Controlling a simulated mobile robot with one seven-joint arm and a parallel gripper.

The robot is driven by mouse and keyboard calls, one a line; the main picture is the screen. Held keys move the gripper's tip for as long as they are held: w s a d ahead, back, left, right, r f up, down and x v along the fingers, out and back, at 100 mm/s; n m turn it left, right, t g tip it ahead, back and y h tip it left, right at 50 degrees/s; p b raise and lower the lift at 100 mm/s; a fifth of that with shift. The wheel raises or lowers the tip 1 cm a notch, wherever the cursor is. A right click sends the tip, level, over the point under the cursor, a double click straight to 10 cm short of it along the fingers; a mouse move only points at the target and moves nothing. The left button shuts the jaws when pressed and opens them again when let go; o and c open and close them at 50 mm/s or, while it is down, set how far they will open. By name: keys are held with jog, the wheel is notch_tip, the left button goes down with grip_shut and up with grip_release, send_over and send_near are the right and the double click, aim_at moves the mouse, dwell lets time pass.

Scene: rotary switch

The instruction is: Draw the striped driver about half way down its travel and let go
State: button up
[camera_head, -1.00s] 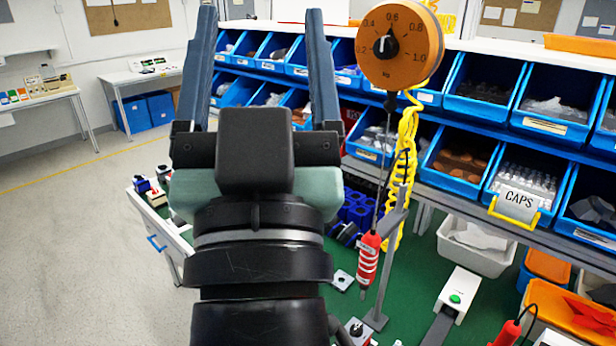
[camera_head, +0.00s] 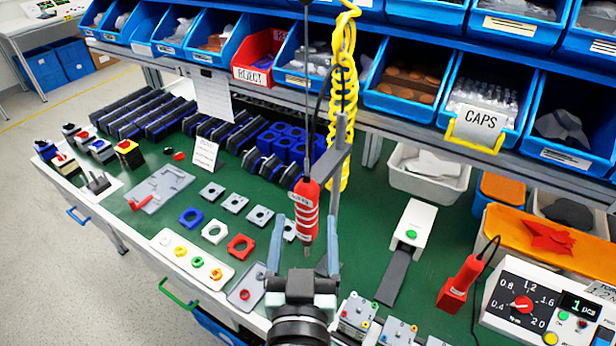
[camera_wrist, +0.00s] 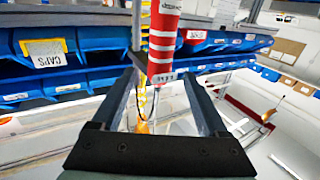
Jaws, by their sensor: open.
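The striped driver (camera_head: 307,212), red with white bands, hangs upright on a thin cable above the green bench. My gripper (camera_head: 303,232) is open at its lower end. Its two blue-grey fingers stand left and right of the driver in the head view. In the wrist view the driver (camera_wrist: 162,42) shows at the top, in line with the gap between the fingertips (camera_wrist: 158,77). The fingers are apart and nothing is clamped. I cannot tell how deep the driver sits between them. The balancer above is out of view.
A grey post (camera_head: 338,185) and a yellow coiled hose (camera_head: 343,85) stand close behind and right of the driver. Blue bins (camera_head: 412,75) line the shelf behind. Small plates (camera_head: 214,231) lie left; a white-ended grey ramp (camera_head: 400,265) and a control box (camera_head: 535,305) lie right.

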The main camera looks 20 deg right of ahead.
aim_at(308, 185)
jog(key=p+x, duration=0.2)
jog(key=x, duration=0.7)
jog(key=shift+w+d+p, duration=0.15)
jog(key=shift+w+p, duration=0.2)
jog(key=shift+w, duration=0.05)
jog(key=shift+c, duration=0.2)
grip_shut()
dwell(0.8)
